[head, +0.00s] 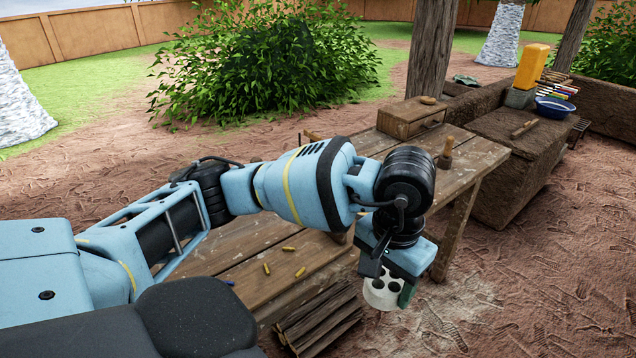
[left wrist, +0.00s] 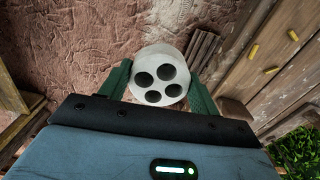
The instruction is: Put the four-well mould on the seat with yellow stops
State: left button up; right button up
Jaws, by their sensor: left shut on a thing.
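The four-well mould (head: 381,293) is a white round block with four dark holes in its top face. My left gripper (left wrist: 160,88) is shut on it, with a green finger on either side, and the mould (left wrist: 147,62) shows between them in the left wrist view. In the head view the gripper holds it in the air off the bench's right edge, above the ground. Yellow stops (head: 300,272) stand out on the near bench, with several spread about its top. The outline of their seat is unclear, and my arm hides part of the bench. My right gripper is out of view.
The wooden bench (head: 325,250) lies under my left arm, with a blue piece (head: 230,283) near its front. Split logs (head: 315,315) are stacked low beside it. A wooden box (head: 410,117) stands on the bench's far part. The mud ground at right is open.

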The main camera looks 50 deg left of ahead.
aim_at(285, 264)
jog(key=i+l, duration=0.5)
jog(key=i, duration=0.15)
jog(key=u, duration=1.2)
